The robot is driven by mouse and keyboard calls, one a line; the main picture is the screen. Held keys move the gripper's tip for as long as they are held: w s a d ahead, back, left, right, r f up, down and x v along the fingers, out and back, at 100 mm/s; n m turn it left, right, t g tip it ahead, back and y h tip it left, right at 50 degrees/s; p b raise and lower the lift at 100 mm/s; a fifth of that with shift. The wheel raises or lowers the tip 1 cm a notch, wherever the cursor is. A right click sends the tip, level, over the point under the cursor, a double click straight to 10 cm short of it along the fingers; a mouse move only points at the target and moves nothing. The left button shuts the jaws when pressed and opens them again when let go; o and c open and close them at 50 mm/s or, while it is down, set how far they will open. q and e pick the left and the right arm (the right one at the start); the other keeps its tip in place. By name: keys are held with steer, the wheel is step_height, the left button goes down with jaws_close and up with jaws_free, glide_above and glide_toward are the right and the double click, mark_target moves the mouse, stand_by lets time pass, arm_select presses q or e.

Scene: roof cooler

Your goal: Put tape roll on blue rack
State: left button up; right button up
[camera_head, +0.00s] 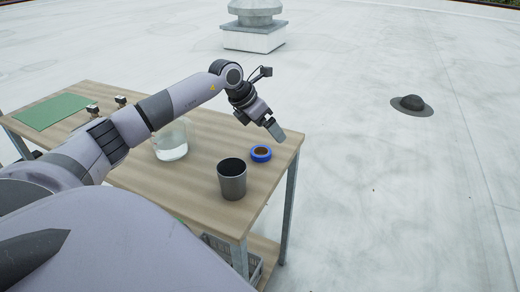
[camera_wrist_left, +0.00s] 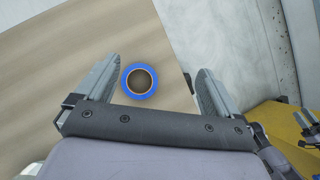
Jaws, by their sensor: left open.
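The tape roll is a blue ring with a brown inner core. It lies flat on the wooden table near its right end in the head view (camera_head: 261,159). My left gripper (camera_head: 274,130) is open and empty, above the table just beyond the roll. In the left wrist view, the tape roll (camera_wrist_left: 140,96) appears between the two spread fingers (camera_wrist_left: 158,72), nearer the left one, with table showing around it. I see no blue rack in either view.
A dark grey cup (camera_head: 232,184) stands close to the roll on the wooden table (camera_head: 200,195). A clear glass container (camera_head: 171,149) stands farther left, partly behind my arm. A green mat (camera_head: 55,111) lies at the far left. A basket sits below.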

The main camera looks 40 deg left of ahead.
mark_target(259, 147)
arm_select(q)
steer(key=s+a, duration=0.1)
steer(key=s+a+f+g, duration=0.1)
steer(key=s, duration=0.1)
steer(key=shift+m+g+y, duration=0.3)
steer(key=shift+m+y, duration=0.1)
steer(key=shift+s+a+f, duration=0.15)
steer(key=shift+s+f, duration=0.1)
steer(key=shift+a+p+x, duration=0.2)
steer(key=shift+a+x, duration=0.05)
steer(key=shift+x, duration=1.5)
steer(key=shift+a+p+x, duration=0.2)
steer(key=shift+x, duration=1.5)
steer(key=c, duration=1.1)
steer(key=shift+c, duration=0.7)
